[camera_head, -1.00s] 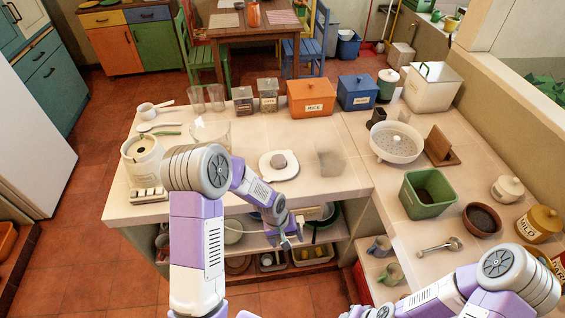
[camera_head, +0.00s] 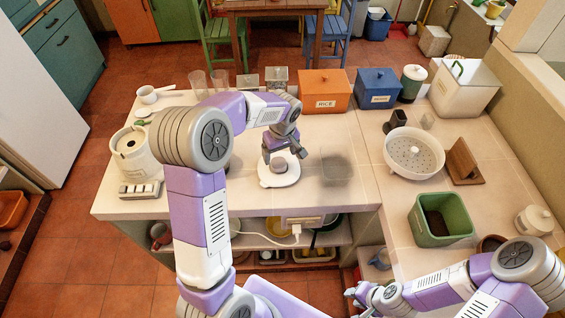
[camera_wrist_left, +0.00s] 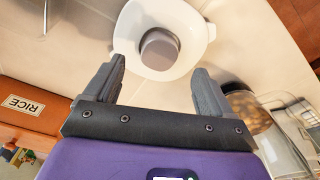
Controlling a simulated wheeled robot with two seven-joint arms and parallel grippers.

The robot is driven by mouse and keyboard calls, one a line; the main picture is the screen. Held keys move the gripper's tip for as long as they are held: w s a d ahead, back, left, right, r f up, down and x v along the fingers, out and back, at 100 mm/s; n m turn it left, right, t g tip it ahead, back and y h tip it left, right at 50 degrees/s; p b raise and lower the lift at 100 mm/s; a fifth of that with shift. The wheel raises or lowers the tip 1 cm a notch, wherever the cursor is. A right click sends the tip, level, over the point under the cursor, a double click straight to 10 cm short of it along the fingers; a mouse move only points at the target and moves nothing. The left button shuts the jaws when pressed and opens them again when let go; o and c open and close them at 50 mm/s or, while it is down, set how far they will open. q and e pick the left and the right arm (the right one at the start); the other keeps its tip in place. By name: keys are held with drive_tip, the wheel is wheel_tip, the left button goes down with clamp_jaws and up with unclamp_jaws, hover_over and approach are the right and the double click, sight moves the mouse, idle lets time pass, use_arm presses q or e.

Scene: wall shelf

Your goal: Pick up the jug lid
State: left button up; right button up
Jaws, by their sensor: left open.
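The jug lid (camera_head: 264,176) is a white, flat, rounded piece with a grey-brown round knob (camera_head: 278,165). It lies on the pale counter (camera_head: 235,200). My left gripper (camera_head: 285,152) is just above and behind it, pointing down, open and empty. In the left wrist view the lid (camera_wrist_left: 190,28) and its knob (camera_wrist_left: 160,48) show beyond the gap between my open fingers (camera_wrist_left: 160,66), apart from them. My right gripper (camera_head: 366,294) is low at the front, away from the lid; its jaws are too small to judge.
An orange rice box (camera_head: 325,92) and a blue box (camera_head: 377,90) stand behind the lid. A faint translucent object (camera_head: 337,170) is right of it. A white colander (camera_head: 414,152) and green bin (camera_head: 440,220) stand farther right.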

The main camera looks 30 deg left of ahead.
sight(279, 162)
use_arm(q)
drive_tip(key=shift+s+a+f, duration=0.1)
drive_tip(key=shift+a+f, duration=0.05)
drive_tip(key=shift+f, duration=0.6)
drive_tip(key=f, duration=0.2)
drive_tip(key=w+f, duration=0.1)
drive_tip(key=f, duration=0.1)
drive_tip(key=shift+a+f, duration=0.1)
drive_tip(key=shift+a, duration=0.2)
drive_tip(key=c, duration=1.2)
